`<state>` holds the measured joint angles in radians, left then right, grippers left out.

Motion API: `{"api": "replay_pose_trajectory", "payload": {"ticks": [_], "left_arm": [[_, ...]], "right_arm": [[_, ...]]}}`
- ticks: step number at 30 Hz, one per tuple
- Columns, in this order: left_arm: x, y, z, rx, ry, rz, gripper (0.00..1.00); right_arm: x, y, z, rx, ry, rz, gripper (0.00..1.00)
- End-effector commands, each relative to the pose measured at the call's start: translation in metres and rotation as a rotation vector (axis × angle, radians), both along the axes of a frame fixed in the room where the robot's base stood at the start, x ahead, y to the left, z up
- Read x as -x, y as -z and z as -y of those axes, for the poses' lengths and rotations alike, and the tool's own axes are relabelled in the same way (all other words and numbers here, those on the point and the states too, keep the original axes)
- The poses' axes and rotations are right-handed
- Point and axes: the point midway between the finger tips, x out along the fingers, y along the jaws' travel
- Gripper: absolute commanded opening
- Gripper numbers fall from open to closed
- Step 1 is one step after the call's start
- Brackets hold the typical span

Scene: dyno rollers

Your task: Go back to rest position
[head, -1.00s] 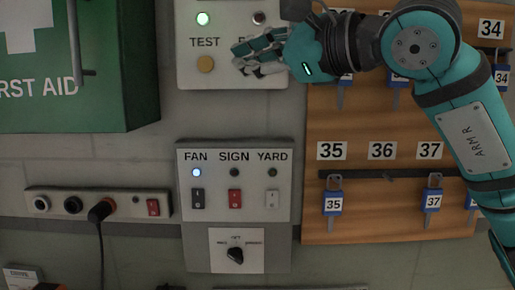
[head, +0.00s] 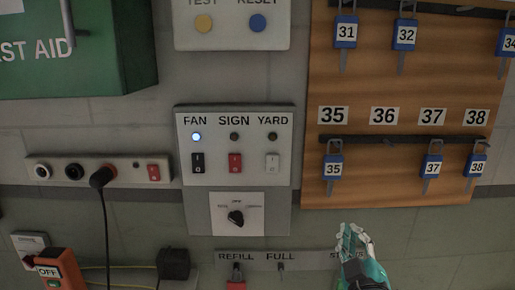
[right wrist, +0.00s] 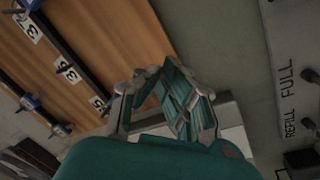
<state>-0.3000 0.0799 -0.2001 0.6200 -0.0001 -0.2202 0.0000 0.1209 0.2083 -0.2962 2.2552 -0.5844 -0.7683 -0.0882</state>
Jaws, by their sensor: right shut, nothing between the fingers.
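My right gripper (head: 352,232) shows at the bottom of the head view, right of centre, teal with grey fingers. It is shut and empty, pointing up, and it partly covers the label strip (head: 300,262) behind it. In the right wrist view the fingers of the right gripper (right wrist: 158,78) are closed together in front of the wooden key board (right wrist: 105,35). My left gripper is not in view.
A wooden board (head: 408,90) with numbered blue-tagged keys hangs at the upper right. The FAN, SIGN and YARD switch panel (head: 235,172) is at centre, with a knob panel (head: 255,228) below. A socket strip (head: 132,170), green first aid box (head: 100,55) and orange OFF device (head: 62,270) are left.

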Motion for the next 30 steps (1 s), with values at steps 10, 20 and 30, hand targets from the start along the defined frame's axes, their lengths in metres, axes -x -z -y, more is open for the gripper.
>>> {"api": "replay_pose_trajectory", "payload": {"ticks": [10,20,30], "left_arm": [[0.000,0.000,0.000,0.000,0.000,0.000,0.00],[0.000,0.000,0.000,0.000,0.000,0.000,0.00],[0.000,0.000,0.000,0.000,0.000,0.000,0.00]], "right_arm": [[0.126,0.220,0.023,-0.384,0.126,-0.766,0.00],[0.241,0.293,0.014,-0.537,0.198,-1.181,0.00],[0.281,0.359,0.006,-0.585,0.235,-1.371,0.00]]}}
